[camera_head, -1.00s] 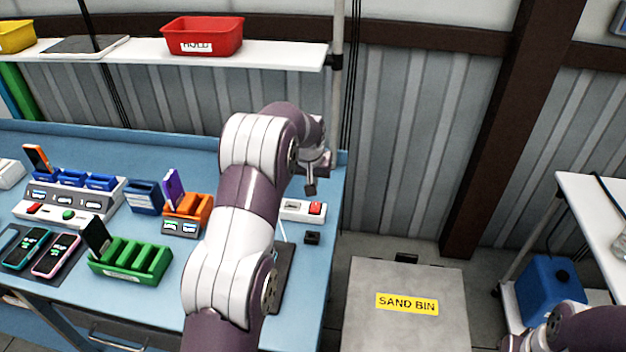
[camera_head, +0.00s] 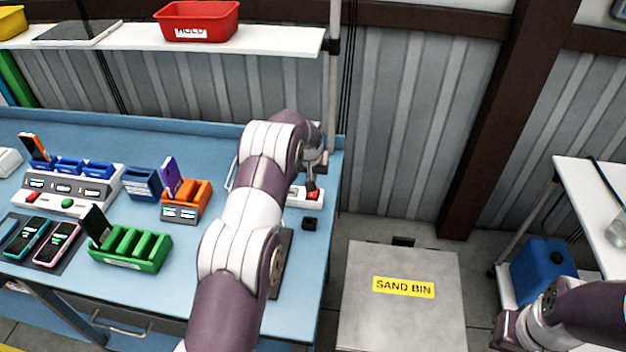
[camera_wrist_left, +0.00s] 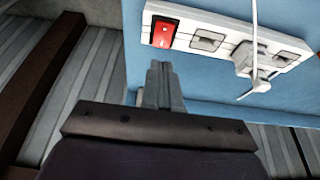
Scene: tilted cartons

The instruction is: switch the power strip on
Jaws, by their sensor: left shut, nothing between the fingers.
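The power strip (camera_head: 297,197) is white and lies at the right end of the blue workbench. My left arm hides part of it in the head view. The wrist view shows the strip (camera_wrist_left: 222,38) with several sockets, a plugged-in white cord and a red rocker switch (camera_wrist_left: 163,32) at its left end. My left gripper (camera_head: 312,190) is shut and empty, pointing down at the red switch. In the wrist view its fingertips (camera_wrist_left: 160,66) sit just below the switch; I cannot tell whether they touch it. My right gripper is out of view.
A green rack (camera_head: 130,250), an orange holder (camera_head: 187,202) and phones stand to the left. The sand bin (camera_head: 402,315) stands right of the bench.

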